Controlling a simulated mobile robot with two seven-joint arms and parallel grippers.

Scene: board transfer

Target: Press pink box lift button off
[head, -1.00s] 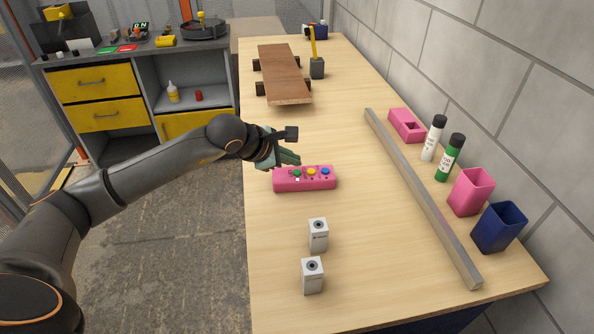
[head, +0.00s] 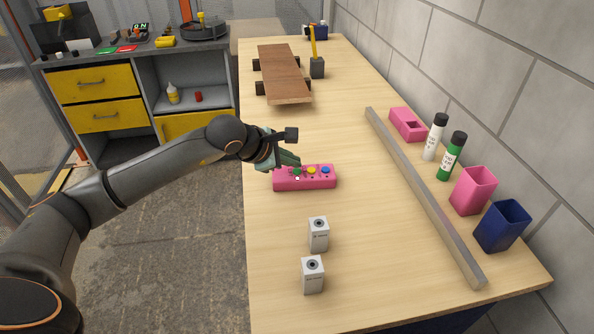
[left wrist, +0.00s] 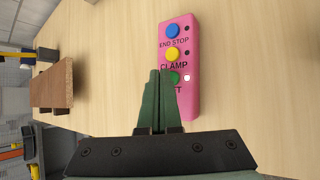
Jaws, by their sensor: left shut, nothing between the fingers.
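The pink button box (head: 318,183) lies on the wooden table, with a green, a yellow (head: 311,170) and a blue button (head: 325,170) in a row. The small lamp (left wrist: 187,78) beside the green button (left wrist: 174,79) is white; the other two are dark. My left gripper (head: 297,162) is shut and empty, its tips right by the green button. I cannot tell whether they touch it. My right gripper is not in view.
Two small white blocks (head: 318,235) stand in front of the box. A grey bar (head: 425,195), pink and blue cups (head: 502,228) and two bottles are on the right. The table between is clear.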

